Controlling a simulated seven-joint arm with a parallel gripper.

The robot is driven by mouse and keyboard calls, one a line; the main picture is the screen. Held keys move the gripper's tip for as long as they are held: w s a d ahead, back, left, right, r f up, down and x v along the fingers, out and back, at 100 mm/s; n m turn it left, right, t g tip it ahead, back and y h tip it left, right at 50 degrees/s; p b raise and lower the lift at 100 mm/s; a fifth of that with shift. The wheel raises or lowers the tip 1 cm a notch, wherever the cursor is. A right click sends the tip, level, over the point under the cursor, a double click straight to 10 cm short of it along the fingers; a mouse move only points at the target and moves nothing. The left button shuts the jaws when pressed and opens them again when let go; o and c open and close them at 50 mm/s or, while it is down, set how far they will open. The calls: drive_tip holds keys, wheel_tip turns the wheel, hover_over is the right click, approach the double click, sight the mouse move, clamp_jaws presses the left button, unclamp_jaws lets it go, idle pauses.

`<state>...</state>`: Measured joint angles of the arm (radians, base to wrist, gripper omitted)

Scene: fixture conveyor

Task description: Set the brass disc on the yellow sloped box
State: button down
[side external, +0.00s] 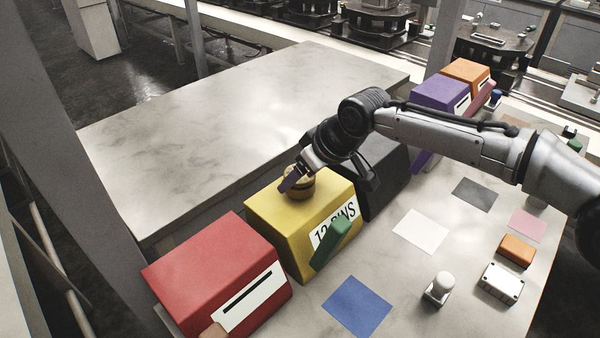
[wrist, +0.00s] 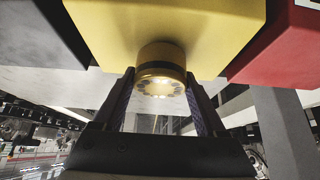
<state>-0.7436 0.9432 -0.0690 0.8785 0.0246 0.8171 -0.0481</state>
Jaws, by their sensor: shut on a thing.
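The brass disc (side external: 300,184) is a short round piece with a dark band. It is at the top of the yellow sloped box (side external: 265,215), toward its back edge, and looks to be touching or just above that top. My gripper (side external: 291,181) is shut on the disc from the side. In the wrist view the disc (wrist: 161,72) sits between my two fingers (wrist: 160,105), with the yellow box (wrist: 165,25) directly behind it. I cannot tell for sure whether the disc bears on the box.
A red box (side external: 215,270) stands left of the yellow one and a black box (side external: 385,175) right of it. A green piece (side external: 331,243) leans at the yellow box's front. Purple (side external: 438,94) and orange (side external: 466,72) boxes stand farther back. The pale table behind (side external: 230,120) is clear.

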drive_tip(key=shift+f, duration=0.45)
idle(0.3)
drive_tip(key=shift+c, duration=1.1)
unclamp_jaws()
drive_tip(key=shift+o, duration=1.1)
drive_tip(key=shift+f, duration=0.1)
